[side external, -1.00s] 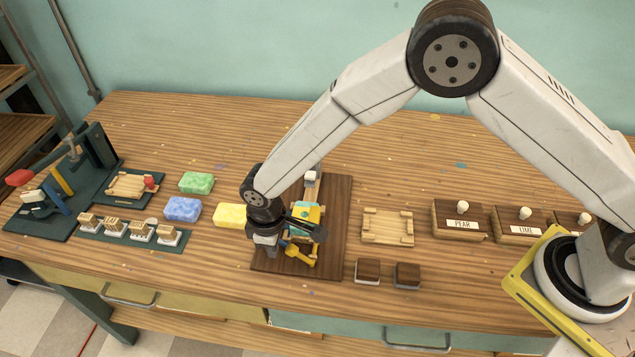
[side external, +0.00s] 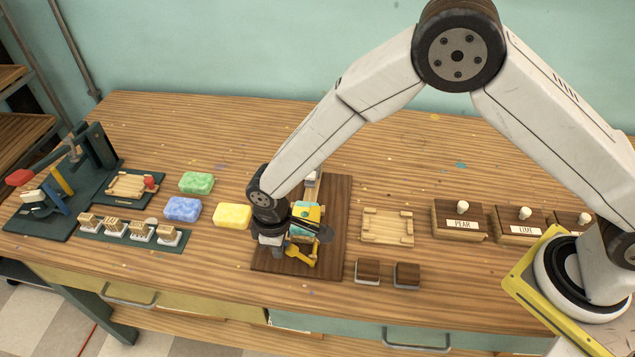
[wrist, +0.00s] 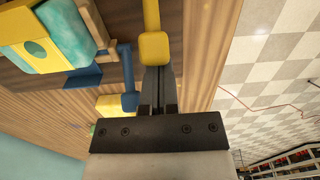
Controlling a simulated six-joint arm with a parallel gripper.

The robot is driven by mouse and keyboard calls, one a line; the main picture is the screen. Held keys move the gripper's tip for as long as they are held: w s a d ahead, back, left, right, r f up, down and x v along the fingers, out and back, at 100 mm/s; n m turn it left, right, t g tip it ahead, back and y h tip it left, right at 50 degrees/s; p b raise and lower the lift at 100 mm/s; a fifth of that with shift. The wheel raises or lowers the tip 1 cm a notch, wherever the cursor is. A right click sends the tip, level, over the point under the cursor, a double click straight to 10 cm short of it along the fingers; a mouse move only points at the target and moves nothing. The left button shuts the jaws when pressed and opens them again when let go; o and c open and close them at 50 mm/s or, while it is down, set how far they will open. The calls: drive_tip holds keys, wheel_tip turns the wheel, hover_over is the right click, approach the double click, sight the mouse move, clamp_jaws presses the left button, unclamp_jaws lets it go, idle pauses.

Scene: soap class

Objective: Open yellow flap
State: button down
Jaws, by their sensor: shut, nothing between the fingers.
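A device on a dark wooden board (side external: 335,215) holds a teal soap block (wrist: 68,30) with a yellow plate (wrist: 22,45) over it; the plate has a round hole. A yellow lever (side external: 300,254) lies at the board's front; its squared end (wrist: 155,46) shows in the wrist view. I cannot tell which yellow part is the flap. My gripper (wrist: 158,72) is shut and empty, its fingertips close to the lever's end. I cannot tell whether they touch it. In the side view my gripper (side external: 275,250) is low over the board's front left, hiding part of the device.
A blue bracket (wrist: 126,75) stands beside the lever. A yellow soap (side external: 232,215), a blue soap (side external: 183,209) and a green soap (side external: 196,183) lie left of the board. A wooden tray (side external: 387,228) and two dark blocks stand to the right. The table is clear in front of the board.

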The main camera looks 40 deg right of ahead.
drive_tip(key=shift+s+d, duration=0.25)
drive_tip(key=shift+d, duration=0.05)
idle(0.5)
